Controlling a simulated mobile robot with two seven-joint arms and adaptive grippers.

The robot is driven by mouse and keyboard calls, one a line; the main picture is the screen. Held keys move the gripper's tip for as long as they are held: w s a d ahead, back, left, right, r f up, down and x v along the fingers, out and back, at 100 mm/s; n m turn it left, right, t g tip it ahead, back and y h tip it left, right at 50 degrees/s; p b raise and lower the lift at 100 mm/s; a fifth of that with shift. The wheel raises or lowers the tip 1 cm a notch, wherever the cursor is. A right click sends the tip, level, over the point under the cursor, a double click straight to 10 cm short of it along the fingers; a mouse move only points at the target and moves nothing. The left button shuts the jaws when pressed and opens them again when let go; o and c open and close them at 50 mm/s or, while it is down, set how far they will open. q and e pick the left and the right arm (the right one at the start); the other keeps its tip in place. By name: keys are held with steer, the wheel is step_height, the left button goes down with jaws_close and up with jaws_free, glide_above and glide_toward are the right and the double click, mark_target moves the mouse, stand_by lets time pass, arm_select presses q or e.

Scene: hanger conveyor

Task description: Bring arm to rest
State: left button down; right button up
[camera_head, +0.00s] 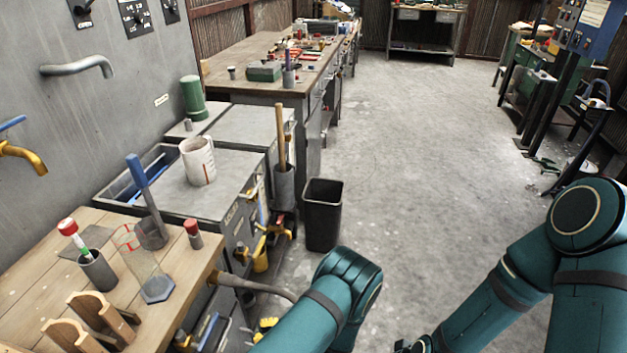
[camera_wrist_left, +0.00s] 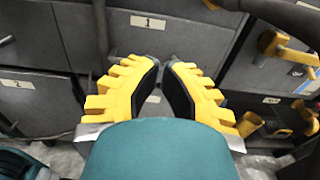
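My left arm (camera_head: 325,305) enters the head view at the bottom centre, with its teal forearm in front of the cabinet. Only a small yellow bit of my left gripper (camera_head: 265,324) shows there beside the arm. In the left wrist view my left gripper (camera_wrist_left: 165,66) has two yellow stepped fingers with dark inner pads. A gap shows between the fingers and nothing is held. Grey labelled drawers are behind them. My right arm (camera_head: 560,260) hangs bent at the right of the head view. Its gripper is out of view.
A wooden bench (camera_head: 35,265) with cups and tools and a grey cabinet (camera_head: 225,200) with a white jug (camera_head: 198,162) line the left. A black bin (camera_head: 322,215) stands beside the cabinet. The grey floor (camera_head: 420,140) is mostly clear. A blue control panel (camera_head: 590,25) stands right.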

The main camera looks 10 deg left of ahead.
arm_select(q)
steer(key=s+f+n+g+h, duration=0.45)
steer(key=s+g+h, duration=0.3)
steer(key=s, duration=0.35)
steer(key=s+d+n+h, duration=0.3)
steer(key=d+n+h, duration=0.45)
steer(key=h, duration=0.25)
steer(key=w+d+r+n+t+h, duration=0.2)
steer(key=w+r+n+t+h, duration=0.2)
steer(key=w+r+n+t, duration=0.3)
steer(key=shift+r+n+t, duration=0.45)
steer(key=shift+r+n, duration=0.1)
steer(key=shift+n, duration=0.15)
